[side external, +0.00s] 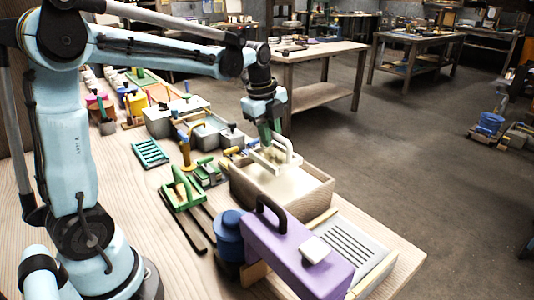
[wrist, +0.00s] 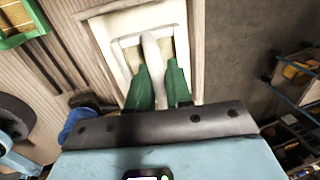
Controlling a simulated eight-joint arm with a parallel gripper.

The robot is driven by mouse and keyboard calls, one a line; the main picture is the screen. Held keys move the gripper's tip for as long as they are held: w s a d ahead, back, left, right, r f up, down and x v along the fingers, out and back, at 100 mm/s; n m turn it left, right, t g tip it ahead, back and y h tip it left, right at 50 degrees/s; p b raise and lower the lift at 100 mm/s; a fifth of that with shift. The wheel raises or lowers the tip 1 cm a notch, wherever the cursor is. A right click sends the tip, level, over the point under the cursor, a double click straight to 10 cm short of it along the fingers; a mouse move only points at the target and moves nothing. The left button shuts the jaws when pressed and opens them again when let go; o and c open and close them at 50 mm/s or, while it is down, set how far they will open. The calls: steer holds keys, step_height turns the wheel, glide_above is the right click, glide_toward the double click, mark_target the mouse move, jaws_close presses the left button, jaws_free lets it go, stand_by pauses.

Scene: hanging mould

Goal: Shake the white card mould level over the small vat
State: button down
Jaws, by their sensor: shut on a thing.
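The white card mould (side external: 285,150) is a small pale frame with an arched handle. It is over the small vat (side external: 311,195), a wooden box holding pale, cloudy liquid. My gripper (side external: 272,134) has green fingers and comes down from above onto the handle. In the wrist view my gripper (wrist: 161,82) is shut on the handle of the white card mould (wrist: 151,50), one finger on each side. The vat's pale rim (wrist: 196,45) surrounds the mould there. I cannot tell whether the mould touches the liquid or is exactly level.
A purple case (side external: 290,252) with a black handle and a blue pot (side external: 229,236) stand in front of the vat. A green-handled mould (side external: 181,188) lies on dark rails to the left. Grey tubs (side external: 210,133) stand behind. The bench edge is close on the right.

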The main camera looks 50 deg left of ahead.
mark_target(279, 136)
steer(key=shift+d, duration=1.8)
steer(key=shift+a, duration=0.15)
steer(key=shift+a, duration=1.65)
steer(key=shift+d, duration=0.1)
steer(key=shift+d, duration=1.7)
steer(key=shift+a, duration=0.1)
